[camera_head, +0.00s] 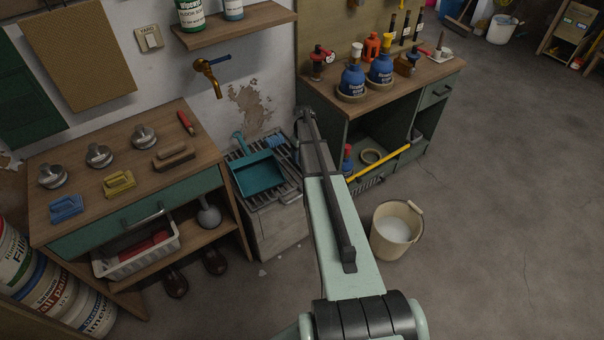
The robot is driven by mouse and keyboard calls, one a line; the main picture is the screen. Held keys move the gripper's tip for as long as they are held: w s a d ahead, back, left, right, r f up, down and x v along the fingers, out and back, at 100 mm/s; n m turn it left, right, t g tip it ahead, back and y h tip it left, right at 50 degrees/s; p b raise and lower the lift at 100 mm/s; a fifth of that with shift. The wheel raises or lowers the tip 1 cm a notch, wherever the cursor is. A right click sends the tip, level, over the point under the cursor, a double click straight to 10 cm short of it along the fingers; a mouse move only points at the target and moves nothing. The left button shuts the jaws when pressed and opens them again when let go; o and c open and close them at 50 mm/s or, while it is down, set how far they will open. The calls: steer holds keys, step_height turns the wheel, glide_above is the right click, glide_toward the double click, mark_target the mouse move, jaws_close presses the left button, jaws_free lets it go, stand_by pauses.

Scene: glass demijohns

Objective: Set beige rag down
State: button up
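I cannot make out a beige rag anywhere in the head view. My arm reaches up from the bottom centre between the two benches. The arm hides part of the floor and the left side of the right bench.
The left wooden bench (100,149) bears metal-topped items, brushes and a red-handled tool. A teal dustpan (258,173) lies on the slatted sink top. Blue bottles (352,80) stand on the right bench (437,72). A beige bucket (378,243) stands on open floor.

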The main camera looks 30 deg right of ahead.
steer(key=shift+f, duration=4.95)
steer(key=shift+f, duration=0.1)
steer(key=o, duration=1)
step_height(320, 180, up, 12)
steer(key=shift+w+r, duration=0.1)
steer(key=shift+w, duration=0.05)
